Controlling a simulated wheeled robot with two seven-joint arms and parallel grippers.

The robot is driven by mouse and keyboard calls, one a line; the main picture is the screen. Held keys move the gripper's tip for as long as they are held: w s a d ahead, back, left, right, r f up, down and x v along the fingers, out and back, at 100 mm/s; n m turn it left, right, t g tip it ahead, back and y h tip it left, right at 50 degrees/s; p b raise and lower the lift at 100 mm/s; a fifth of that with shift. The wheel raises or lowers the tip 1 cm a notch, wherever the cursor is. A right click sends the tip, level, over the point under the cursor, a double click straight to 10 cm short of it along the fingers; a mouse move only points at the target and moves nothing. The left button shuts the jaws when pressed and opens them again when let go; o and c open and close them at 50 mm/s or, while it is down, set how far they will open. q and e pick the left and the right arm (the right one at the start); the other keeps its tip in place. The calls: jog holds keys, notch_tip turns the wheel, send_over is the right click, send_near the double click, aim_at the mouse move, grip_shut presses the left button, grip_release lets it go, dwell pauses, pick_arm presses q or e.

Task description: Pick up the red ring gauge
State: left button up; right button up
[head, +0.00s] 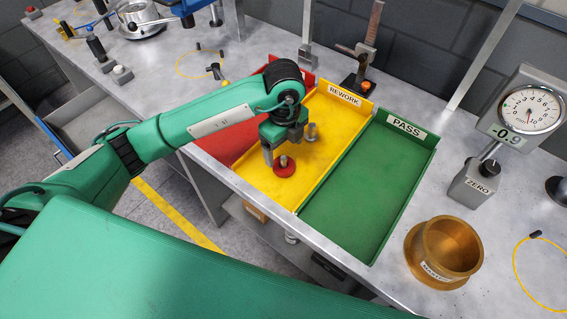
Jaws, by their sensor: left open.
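The red ring gauge (284,170) lies flat in the yellow tray labelled REWORK (318,145), towards its near left side. A small grey metal knob or pin stands up at its middle. My left gripper (281,157) is open and points down just above and beside the red ring gauge. One finger shows to the left of the ring's knob; the other is hard to make out. My right gripper is not in view.
A green PASS tray (370,190) is empty to the right. A red tray (225,148) lies left, partly behind my arm. A brass cup (443,250) and a dial gauge (530,108) stand on the right. A metal post rises behind the REWORK tray.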

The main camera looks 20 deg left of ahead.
aim_at(284, 157)
pick_arm(q)
jog(key=f, duration=0.1)
jog(key=f+p, duration=0.1)
jog(key=f, duration=0.1)
jog(key=f+p, duration=0.1)
jog(key=f, duration=0.1)
jog(key=shift+s+f, duration=0.15)
jog(key=shift+s, duration=0.1)
jog(key=shift+f, duration=0.25)
jog(key=shift+w, duration=0.1)
jog(key=c, duration=1.3)
jog(key=shift+r, duration=0.2)
